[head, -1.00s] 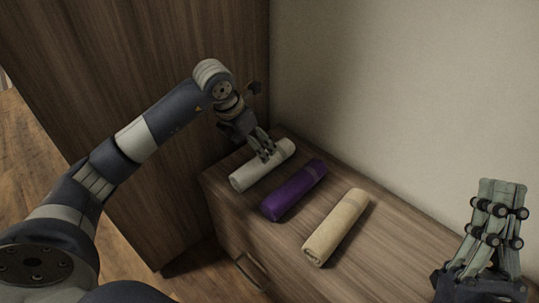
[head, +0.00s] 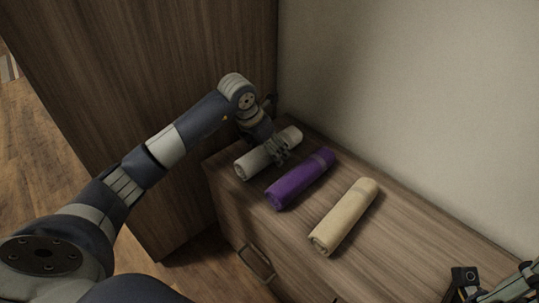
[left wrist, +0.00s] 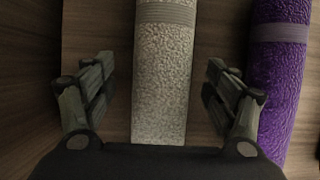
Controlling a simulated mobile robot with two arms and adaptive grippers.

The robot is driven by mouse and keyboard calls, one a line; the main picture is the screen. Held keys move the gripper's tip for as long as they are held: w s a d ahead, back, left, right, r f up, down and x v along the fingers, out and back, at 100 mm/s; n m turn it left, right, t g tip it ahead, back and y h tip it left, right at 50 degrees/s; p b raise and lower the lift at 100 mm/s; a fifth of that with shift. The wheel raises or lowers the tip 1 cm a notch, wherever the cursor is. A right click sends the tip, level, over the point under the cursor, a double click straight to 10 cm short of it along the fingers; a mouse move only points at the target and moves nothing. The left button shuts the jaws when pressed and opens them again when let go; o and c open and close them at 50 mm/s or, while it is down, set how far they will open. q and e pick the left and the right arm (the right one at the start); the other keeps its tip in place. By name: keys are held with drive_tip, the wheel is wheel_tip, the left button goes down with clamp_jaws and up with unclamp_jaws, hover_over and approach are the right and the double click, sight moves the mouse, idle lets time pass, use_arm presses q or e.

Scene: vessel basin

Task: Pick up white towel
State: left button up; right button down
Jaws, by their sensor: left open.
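The white towel (head: 254,162) is rolled up and lies on the wooden cabinet top at its left end, next to the tall wooden panel. It also shows in the left wrist view (left wrist: 163,75), running up the middle. My left gripper (head: 279,152) is over the towel's middle. In the left wrist view the left gripper (left wrist: 160,88) is open, one finger on each side of the towel with a gap on both sides. My right gripper (head: 500,285) is only partly in view at the bottom right corner, away from the towels; its jaw state is unclear.
A purple rolled towel (head: 300,180) lies just right of the white one, close to my left gripper's right finger. A beige rolled towel (head: 344,216) lies further right. The cabinet top (head: 420,245) is bare right of it. A tall wooden panel (head: 150,60) stands left.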

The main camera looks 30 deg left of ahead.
use_arm(q)
drive_tip(key=shift+w+f, duration=0.25)
drive_tip(key=shift+f, duration=0.25)
drive_tip(key=c, duration=1.2)
drive_tip(key=shift+r, duration=0.1)
